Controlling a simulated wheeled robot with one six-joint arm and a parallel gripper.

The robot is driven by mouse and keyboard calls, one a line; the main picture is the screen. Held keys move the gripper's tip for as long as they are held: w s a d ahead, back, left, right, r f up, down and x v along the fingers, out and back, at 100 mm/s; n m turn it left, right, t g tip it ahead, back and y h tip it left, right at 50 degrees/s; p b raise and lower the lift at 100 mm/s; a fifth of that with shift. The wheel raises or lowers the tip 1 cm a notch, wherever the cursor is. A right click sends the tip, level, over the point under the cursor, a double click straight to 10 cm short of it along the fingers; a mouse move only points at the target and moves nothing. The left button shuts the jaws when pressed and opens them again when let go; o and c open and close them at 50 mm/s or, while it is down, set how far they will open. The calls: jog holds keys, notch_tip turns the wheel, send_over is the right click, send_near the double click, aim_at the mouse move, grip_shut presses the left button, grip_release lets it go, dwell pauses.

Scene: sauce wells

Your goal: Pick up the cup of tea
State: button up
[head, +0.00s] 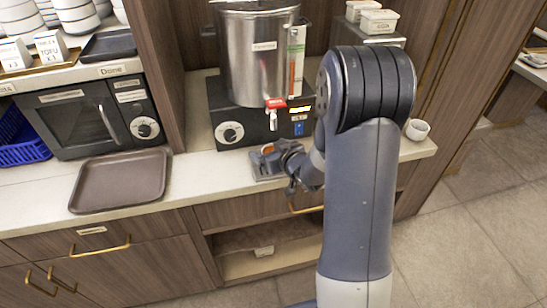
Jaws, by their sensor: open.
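A small cup of tea (267,149), seen as an orange-brown round top, stands under the red-handled tap of the steel urn (262,60). It seems to be on a grey drip tray (263,173) at the counter's front. My gripper (275,158) is open, right beside the cup on its right side. It hides part of the cup, and I cannot tell whether the fingers are around it or touching it. A second, white cup (418,130) stands on the counter to the right of my arm.
The urn stands on a black base with a dial (229,132). A brown tray (120,182) lies on the counter at left, in front of a black microwave (85,115). White lidded boxes (379,21) are at the back right. Bare counter lies between tray and urn.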

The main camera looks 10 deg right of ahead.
jog(key=c, duration=1.3)
jog(key=shift+r, duration=0.1)
